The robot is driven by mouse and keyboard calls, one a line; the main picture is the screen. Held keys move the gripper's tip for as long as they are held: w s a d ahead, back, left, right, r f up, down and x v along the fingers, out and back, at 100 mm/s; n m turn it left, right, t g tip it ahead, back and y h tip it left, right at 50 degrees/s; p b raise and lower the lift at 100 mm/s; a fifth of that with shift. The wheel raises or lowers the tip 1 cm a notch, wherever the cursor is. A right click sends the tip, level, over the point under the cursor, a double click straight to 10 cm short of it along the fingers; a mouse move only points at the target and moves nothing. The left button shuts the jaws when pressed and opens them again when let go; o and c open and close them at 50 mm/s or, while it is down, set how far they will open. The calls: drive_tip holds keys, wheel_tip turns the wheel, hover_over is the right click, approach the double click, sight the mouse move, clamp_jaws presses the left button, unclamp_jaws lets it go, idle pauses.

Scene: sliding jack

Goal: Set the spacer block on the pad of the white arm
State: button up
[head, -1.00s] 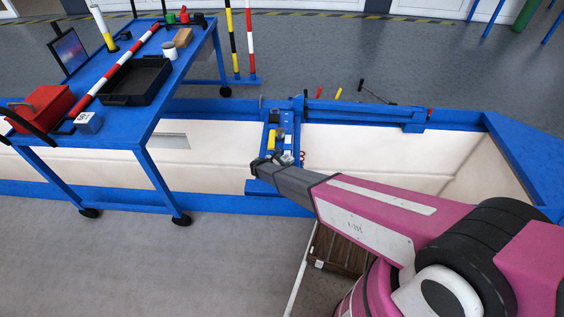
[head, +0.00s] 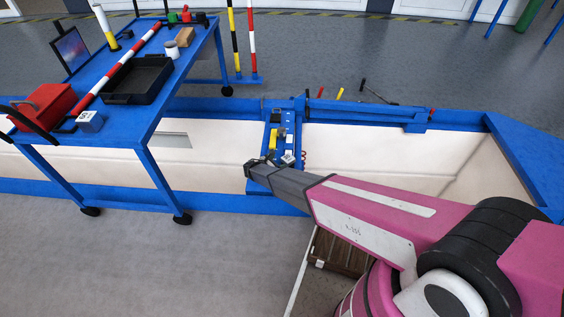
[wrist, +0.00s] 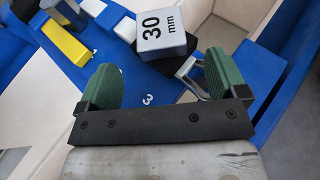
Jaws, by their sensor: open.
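A grey block marked "30 mm" (wrist: 166,36), apparently the spacer block, lies on the blue jack beam just beyond my fingertips. It also shows as a small pale block in the head view (head: 288,158). My gripper (wrist: 163,75) is open, with its green fingers apart and nothing between them. The block is ahead of the gap, closer to the right finger. A white part (wrist: 125,28), possibly the white arm, is left of the block. A yellow piece (wrist: 64,42) is farther left. I cannot tell what directly supports the block.
A metal loop (wrist: 190,72) lies beside the right finger. The blue beam (head: 270,117) crosses a long pit with pale walls. A blue cart (head: 185,80) at left carries a black tray (head: 138,80), a red box (head: 43,106) and a labelled block (head: 90,121).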

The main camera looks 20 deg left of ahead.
drive_tip(key=v, duration=0.7)
drive_tip(key=w+d+r+m+g, duration=0.3)
drive_tip(key=d+r+m, duration=0.2)
drive_tip(key=d, duration=0.5)
drive_tip(key=w+d+r+m+g+h, duration=0.15)
drive_tip(key=d+r+m+g, duration=0.35)
drive_tip(key=d, duration=0.6)
drive_tip(key=w+d+r+m+g+y, duration=0.1)
drive_tip(key=w+d+r+m, duration=0.25)
drive_tip(key=d+r, duration=0.45)
drive_tip(key=s+d+r+m+g+y, duration=0.1)
drive_tip(key=d+r+m, duration=0.4)
drive_tip(key=d, duration=0.5)
drive_tip(key=s+d+r+m+g+y, duration=0.1)
drive_tip(key=s+d+r+m+y, duration=0.2)
drive_tip(key=s+d+r+m, duration=0.3)
drive_tip(key=s+d+r+m+g+y, duration=0.1)
drive_tip(key=s+d+r+m+y, duration=0.2)
drive_tip(key=d, duration=1.1)
wheel_tip(320, 180, up, 2)
drive_tip(key=m, duration=0.3)
drive_tip(key=shift+s+d, duration=0.2)
drive_tip(key=shift+d, duration=0.1)
drive_tip(key=shift+r, duration=0.1)
